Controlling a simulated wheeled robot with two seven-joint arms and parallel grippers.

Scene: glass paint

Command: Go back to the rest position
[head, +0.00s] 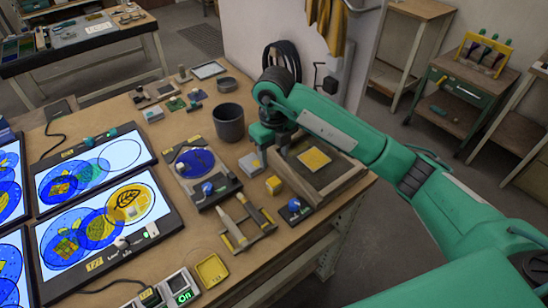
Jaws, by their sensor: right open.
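My right arm, green with dark joints, reaches in from the lower right over the wooden workbench (205,115). Its wrist bends down at the bench's right part. My right gripper (270,141) points down, between a dark grey cup (229,122) and a wooden frame (345,180) around a dark panel with a yellow square (314,159). Its fingertips are small and partly hidden, and I see nothing held in it. My left gripper is not in view.
Lit panels with blue and yellow round designs (105,225) fill the bench's left side. A blue disc in a dark holder (195,163), a yellow cube (273,185), wooden strips (246,222) and a yellow tray (212,270) lie nearby. A green drawer cabinet (455,95) stands at the right.

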